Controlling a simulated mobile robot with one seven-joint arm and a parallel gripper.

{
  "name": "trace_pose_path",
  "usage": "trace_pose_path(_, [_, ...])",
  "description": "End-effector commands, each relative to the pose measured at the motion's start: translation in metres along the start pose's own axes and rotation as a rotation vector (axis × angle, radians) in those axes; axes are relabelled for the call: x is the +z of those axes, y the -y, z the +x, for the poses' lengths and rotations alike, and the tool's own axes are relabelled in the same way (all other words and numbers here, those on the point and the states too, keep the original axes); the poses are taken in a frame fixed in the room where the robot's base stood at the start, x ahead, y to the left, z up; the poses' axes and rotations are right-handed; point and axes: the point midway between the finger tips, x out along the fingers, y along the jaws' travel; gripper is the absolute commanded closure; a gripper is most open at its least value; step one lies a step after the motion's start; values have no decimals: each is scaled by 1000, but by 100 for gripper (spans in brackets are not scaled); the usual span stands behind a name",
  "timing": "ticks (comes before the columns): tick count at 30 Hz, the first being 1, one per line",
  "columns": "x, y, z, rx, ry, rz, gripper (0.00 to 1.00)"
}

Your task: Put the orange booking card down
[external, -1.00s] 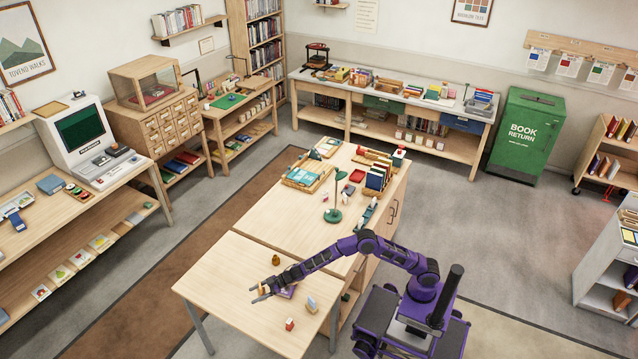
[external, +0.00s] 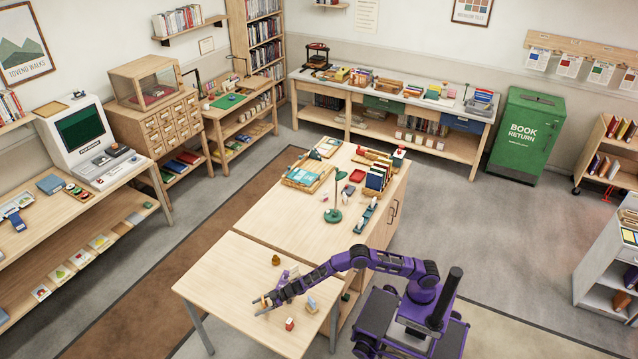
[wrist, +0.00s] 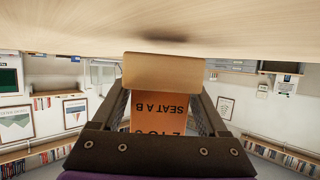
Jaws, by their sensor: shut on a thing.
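The orange booking card (wrist: 158,100) is between the fingers of my gripper (wrist: 160,112) in the wrist view. Its dark lettering, "SEAT A B", appears upside down. A pale wooden block (wrist: 162,72) sits at the card's far end, towards the tabletop (wrist: 60,25), and looks like its foot. A dark shadow lies on the tabletop by the block; a small gap seems to remain between them. In the external view my gripper (external: 263,304) is low over the near table (external: 215,280); the card cannot be made out there.
A small red-and-white block (external: 289,324) stands right of and in front of my gripper. A tan and bluish item (external: 311,304) stands to the right, and a brown rounded item (external: 276,260) behind. A purple item (external: 283,276) is partly hidden by my arm. The table's left part is clear.

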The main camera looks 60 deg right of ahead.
Motion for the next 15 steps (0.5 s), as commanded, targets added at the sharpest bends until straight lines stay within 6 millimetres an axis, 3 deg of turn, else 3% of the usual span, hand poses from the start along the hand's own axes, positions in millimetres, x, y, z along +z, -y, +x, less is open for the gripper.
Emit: trace_pose_path(15, [13, 0, 5, -1, 1, 1, 93])
